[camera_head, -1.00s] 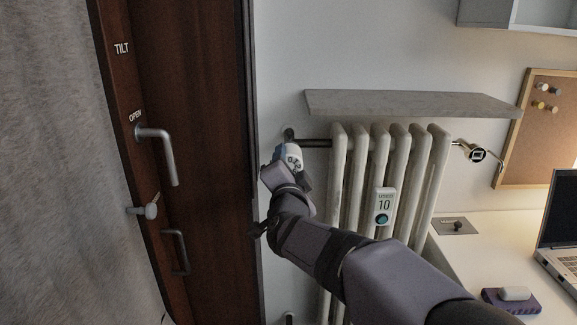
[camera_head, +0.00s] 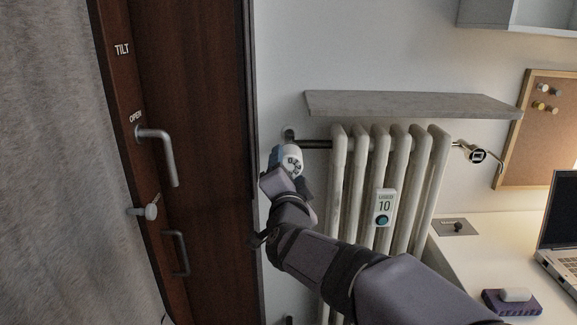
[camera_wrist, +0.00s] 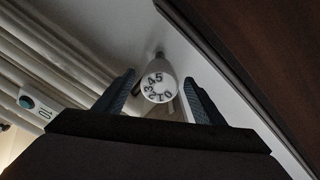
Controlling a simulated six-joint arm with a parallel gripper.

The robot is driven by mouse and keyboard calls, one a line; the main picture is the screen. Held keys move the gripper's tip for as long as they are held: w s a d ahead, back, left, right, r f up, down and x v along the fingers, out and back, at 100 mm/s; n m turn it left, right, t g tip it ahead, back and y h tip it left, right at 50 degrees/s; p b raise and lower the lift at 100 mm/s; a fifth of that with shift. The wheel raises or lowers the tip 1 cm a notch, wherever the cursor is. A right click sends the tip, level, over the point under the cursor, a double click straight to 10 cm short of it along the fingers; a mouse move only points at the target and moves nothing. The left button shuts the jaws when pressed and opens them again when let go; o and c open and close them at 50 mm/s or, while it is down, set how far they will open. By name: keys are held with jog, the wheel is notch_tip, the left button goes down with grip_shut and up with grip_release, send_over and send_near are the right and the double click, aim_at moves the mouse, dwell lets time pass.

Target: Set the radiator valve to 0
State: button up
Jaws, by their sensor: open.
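The radiator valve is a white knob (camera_wrist: 158,86) with black numbers on its face, between my two fingers in the wrist view. The numbers 0 to 5 run around its face. In the head view the valve (camera_head: 291,158) sits at the radiator's upper left, below the pipe. My gripper (camera_wrist: 160,97) is open, with one blue finger on each side of the knob and a gap visible at both sides. In the head view my gripper (camera_head: 284,168) is at the valve and partly hides it. The dial's pointer mark cannot be made out.
The white ribbed radiator (camera_head: 358,170) stands right of the valve and carries a small meter (camera_head: 384,207) reading 10. A grey shelf (camera_head: 410,103) is above it. The brown door frame (camera_head: 205,120) is close on the left. A desk with a laptop (camera_head: 562,235) is at right.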

aim_at(289, 168)
jog(key=shift+s, duration=2.4)
jog(key=s+a+f+n+g+y, duration=0.3)
jog(key=s+a+f+n+g, duration=0.2)
jog(key=f, duration=0.4)
jog(key=s+a+f+n+g+y, duration=0.35)
jog(key=s+a+f+n, duration=0.2)
jog(key=f, duration=0.35)
jog(key=s+d+f+n+g+h, duration=0.4)
jog(key=s+d+f+g, duration=0.5)
jog(key=s+f, duration=0.4)
jog(key=s+d+f+m+h, duration=0.1)
jog(key=s+d+f+m, duration=0.15)
jog(key=d, duration=0.55)
jog(key=s+d+f+m+h, duration=0.1)
jog(key=s+d+h, duration=0.15)
jog(key=d, duration=0.55)
notch_tip(289, 168, up, 26)
jog(key=y+p, duration=0.1)
jog(key=p, duration=2.5)
